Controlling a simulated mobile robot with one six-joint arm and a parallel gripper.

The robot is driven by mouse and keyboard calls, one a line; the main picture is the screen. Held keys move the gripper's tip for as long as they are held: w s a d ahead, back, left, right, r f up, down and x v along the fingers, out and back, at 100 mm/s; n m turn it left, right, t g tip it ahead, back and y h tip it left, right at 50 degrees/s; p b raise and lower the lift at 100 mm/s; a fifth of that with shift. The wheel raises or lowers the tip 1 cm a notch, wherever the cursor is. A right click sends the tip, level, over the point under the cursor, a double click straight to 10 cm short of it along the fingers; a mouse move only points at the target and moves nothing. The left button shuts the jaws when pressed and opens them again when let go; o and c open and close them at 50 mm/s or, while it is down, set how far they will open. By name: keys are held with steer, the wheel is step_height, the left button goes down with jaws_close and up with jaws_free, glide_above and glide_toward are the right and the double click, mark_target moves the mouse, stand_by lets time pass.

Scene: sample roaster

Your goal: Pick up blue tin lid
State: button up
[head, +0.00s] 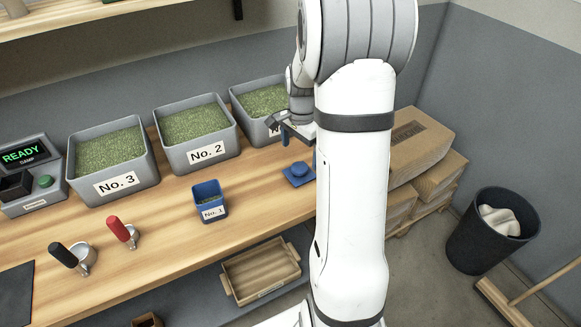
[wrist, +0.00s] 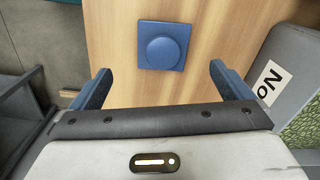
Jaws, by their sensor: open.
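The blue tin lid (head: 298,174) lies flat on the wooden counter, to the right of the blue tin (head: 210,200) labelled No. 1. It is square with a round raised knob. In the wrist view the lid (wrist: 162,46) lies ahead of my gripper, roughly centred between the fingers. My gripper (head: 284,131) hangs above the counter behind the lid in the head view, partly hidden by my arm. In the wrist view my gripper (wrist: 160,88) has its two blue fingers wide apart with nothing between them. The tin stands upright and open, with green contents.
Grey bins of green beans, No. 3 (head: 112,160), No. 2 (head: 196,133) and a partly hidden one (head: 262,101), line the counter's back. A red-handled scoop (head: 124,231) and a black-handled scoop (head: 73,257) lie at front left. Counter around the lid is clear.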

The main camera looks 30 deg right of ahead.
mark_target(300, 167)
steer(key=f, duration=0.5)
steer(key=f+p, duration=0.1)
steer(key=f, duration=0.1)
steer(key=shift+w+d+f, duration=0.1)
steer(key=shift+w+f, duration=0.15)
steer(key=shift+f, duration=0.15)
steer(key=shift+c, duration=0.2)
steer(key=c, duration=1)
